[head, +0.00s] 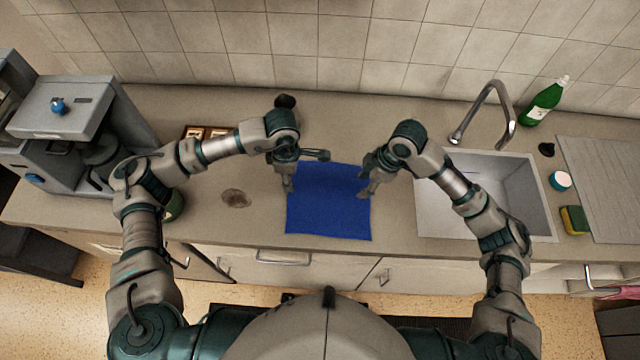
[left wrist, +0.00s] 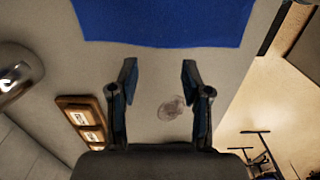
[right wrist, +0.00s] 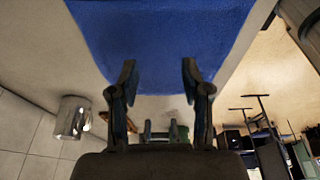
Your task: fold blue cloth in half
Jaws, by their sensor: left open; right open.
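The blue cloth (head: 328,212) lies flat and spread out on the counter, with its front edge close to the counter's front. My left gripper (head: 304,172) is open and empty over the cloth's left side. In the left wrist view the cloth (left wrist: 165,22) lies beyond the open fingertips (left wrist: 157,78). My right gripper (head: 368,178) is open at the cloth's right edge. In the right wrist view the cloth (right wrist: 160,40) reaches behind the open fingertips (right wrist: 157,76). I cannot tell whether either gripper touches it. The grippers hide parts of its side edges.
A sink (head: 530,195) with a tap (head: 497,90) is right of the cloth. A green bottle (head: 543,102), a sponge (head: 574,220) and a drainboard (head: 607,185) are farther right. A coffee machine (head: 65,108) stands left.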

